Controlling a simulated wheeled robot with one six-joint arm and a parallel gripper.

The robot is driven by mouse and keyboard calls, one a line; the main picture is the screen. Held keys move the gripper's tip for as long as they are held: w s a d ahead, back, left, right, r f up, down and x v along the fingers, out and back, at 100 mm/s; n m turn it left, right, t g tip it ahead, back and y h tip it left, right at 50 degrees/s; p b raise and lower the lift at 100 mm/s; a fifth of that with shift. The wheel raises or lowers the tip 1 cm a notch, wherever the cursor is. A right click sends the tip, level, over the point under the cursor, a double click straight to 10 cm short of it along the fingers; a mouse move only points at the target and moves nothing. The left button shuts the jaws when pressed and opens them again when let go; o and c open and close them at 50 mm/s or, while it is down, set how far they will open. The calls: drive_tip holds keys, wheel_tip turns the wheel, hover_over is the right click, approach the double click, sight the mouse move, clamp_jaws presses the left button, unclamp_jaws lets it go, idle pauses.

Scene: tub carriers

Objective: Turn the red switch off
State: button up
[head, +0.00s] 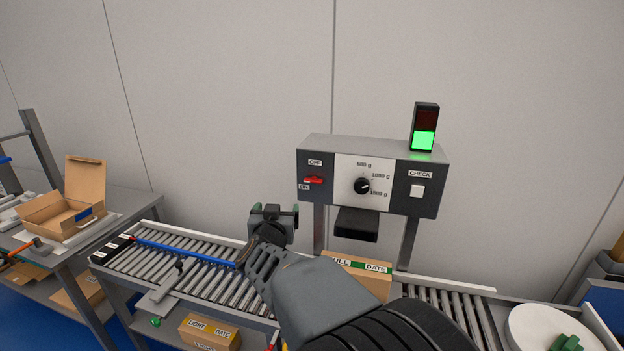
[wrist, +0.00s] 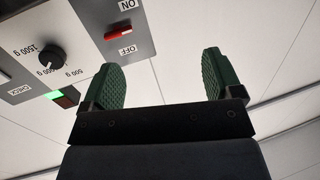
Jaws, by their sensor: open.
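The red switch (head: 313,181) is on the dark left part of the grey control box (head: 366,147), with an OFF label above it and an ON label below. I cannot tell which way its lever is set. It also shows in the wrist view (wrist: 118,33), where the panel appears upside down. My gripper (head: 274,210) is open and empty, below and left of the switch in the head view, apart from it. In the wrist view its two green-padded fingers (wrist: 168,80) have nothing between them.
The box also has a black dial (head: 362,186), a white CHECK button (head: 417,191) and a lamp tower (head: 425,127) lit green. A roller conveyor (head: 185,270) runs below, with a carton (head: 357,278) under the box. An open carton (head: 75,204) stands on the left table.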

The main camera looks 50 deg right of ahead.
sight(312, 182)
drive_tip(key=w+d+m+g+h+p, duration=0.1)
drive_tip(key=d, duration=0.4)
drive_tip(key=w+d+g+h+p, duration=0.1)
drive_tip(key=d, duration=0.4)
drive_tip(key=w+d+r+m+g+h+p, duration=0.1)
drive_tip(key=d, duration=0.5)
drive_tip(key=shift+w+m, duration=0.15)
drive_tip(key=shift+m, duration=0.15)
drive_tip(key=shift+c, duration=0.5)
drive_tip(key=c, duration=0.8)
